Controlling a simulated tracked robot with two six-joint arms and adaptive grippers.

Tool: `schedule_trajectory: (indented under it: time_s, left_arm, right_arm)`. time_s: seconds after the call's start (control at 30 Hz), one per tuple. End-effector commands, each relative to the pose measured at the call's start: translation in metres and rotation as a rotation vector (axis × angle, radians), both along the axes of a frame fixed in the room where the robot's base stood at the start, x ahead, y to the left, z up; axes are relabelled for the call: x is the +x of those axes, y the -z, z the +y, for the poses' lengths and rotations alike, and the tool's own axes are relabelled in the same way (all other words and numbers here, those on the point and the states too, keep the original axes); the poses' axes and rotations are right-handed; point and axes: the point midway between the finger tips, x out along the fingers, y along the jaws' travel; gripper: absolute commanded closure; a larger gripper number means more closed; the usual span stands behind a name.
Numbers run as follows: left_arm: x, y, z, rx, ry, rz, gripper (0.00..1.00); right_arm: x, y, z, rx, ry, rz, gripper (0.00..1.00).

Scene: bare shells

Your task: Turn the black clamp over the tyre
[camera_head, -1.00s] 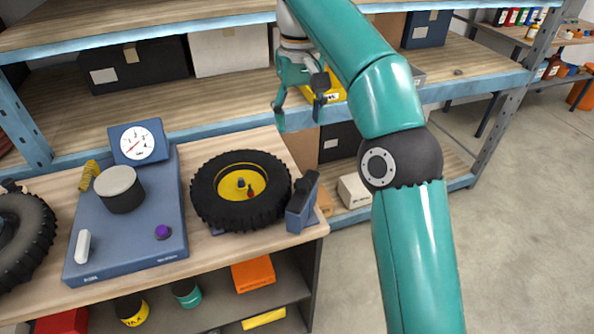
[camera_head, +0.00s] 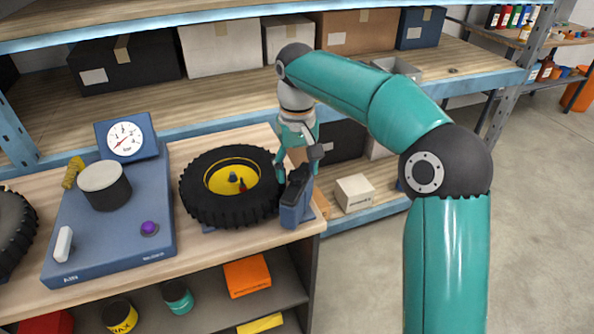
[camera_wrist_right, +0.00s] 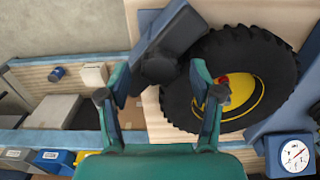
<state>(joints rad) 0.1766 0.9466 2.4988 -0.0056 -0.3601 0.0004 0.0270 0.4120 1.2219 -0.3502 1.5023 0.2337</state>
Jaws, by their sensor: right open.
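The black clamp (camera_head: 298,183) rises from a blue block (camera_head: 293,214) at the right edge of the tyre (camera_head: 205,208). It points up beside the tyre, not across it. The tyre is black with a yellow hub and lies flat on the bench. My right gripper (camera_head: 298,162) is open and empty, pointing down close above the clamp. In the right wrist view the clamp (camera_wrist_right: 165,48) shows ahead of and between the open fingers (camera_wrist_right: 159,85), with the tyre (camera_wrist_right: 265,48) on the right. Contact cannot be told. My left gripper is not in view.
A blue unit with a gauge (camera_head: 125,139), a dark cylinder (camera_head: 107,193) and a purple knob (camera_head: 149,228) stands left of the tyre. Another tyre (camera_head: 12,232) is at the far left. Shelves with boxes (camera_head: 228,48) stand behind the bench.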

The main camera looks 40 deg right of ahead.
Motion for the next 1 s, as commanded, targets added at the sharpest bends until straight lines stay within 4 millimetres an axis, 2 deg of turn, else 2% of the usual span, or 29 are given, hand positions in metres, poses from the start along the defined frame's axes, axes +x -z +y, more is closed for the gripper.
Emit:
schedule_trajectory:
  time_s: [0.33,0.7,0.73,1.0]
  left_arm:
    - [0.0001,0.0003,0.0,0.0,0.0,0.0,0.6]
    - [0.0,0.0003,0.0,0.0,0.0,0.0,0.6]
    - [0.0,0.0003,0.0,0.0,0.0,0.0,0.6]
    - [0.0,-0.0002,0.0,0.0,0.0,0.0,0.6]
  right_arm:
    - [-0.0002,0.0033,-0.0004,0.0,0.001,0.0,0.35]
    - [0.0,0.0032,-0.0002,0.0,0.0,0.0,0.97]
    - [0.0,0.0032,-0.0002,0.0,0.0,0.0,1.0]
    - [0.0,0.0029,-0.0001,0.0,-0.004,0.0,1.0]
